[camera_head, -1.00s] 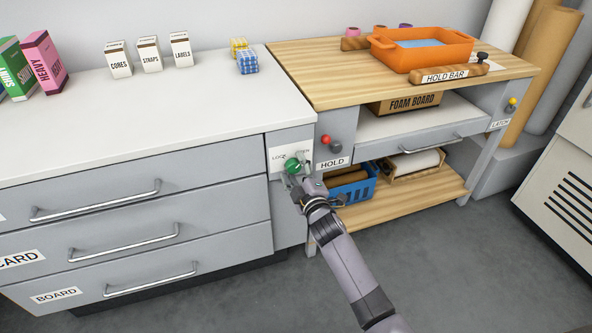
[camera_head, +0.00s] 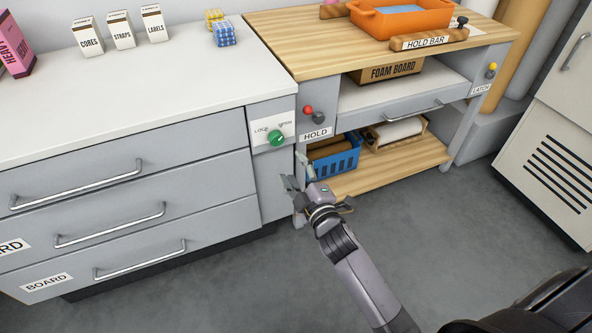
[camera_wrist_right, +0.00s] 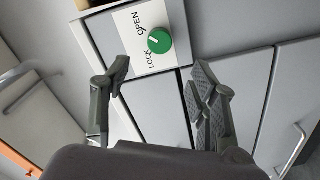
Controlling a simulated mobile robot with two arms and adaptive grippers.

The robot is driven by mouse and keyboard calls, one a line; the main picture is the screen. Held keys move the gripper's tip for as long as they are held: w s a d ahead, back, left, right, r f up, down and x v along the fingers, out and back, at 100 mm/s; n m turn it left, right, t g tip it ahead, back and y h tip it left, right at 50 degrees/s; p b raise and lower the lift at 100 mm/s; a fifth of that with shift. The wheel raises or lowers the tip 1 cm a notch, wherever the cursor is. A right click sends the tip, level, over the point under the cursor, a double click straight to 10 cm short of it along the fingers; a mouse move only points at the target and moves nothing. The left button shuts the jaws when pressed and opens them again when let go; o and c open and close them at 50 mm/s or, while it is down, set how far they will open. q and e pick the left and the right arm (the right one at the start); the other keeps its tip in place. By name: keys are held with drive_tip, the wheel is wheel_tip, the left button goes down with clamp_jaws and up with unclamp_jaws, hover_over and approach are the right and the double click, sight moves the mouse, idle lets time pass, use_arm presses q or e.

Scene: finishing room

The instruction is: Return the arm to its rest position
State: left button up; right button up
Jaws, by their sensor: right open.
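My right gripper (camera_head: 296,172) is open and empty, in front of the cabinet's narrow panel and below the green knob (camera_head: 276,138). The knob sits on a white plate marked LOCK and OPEN. In the right wrist view the knob (camera_wrist_right: 160,40) shows beyond the two spread fingers (camera_wrist_right: 160,88), apart from them. Its pointer mark is light; in the head view it leans toward the OPEN side. My right arm reaches up from the lower right of the head view. My left gripper is not in view.
Grey drawers (camera_head: 90,183) with bar handles stand to the left. A shelf bench on the right holds a blue basket (camera_head: 337,160) close behind the gripper, and an orange tray (camera_head: 402,17) on top. The floor (camera_head: 240,290) is clear.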

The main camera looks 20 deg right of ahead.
drive_tip(key=shift+s+f, duration=0.1)
idle(0.4)
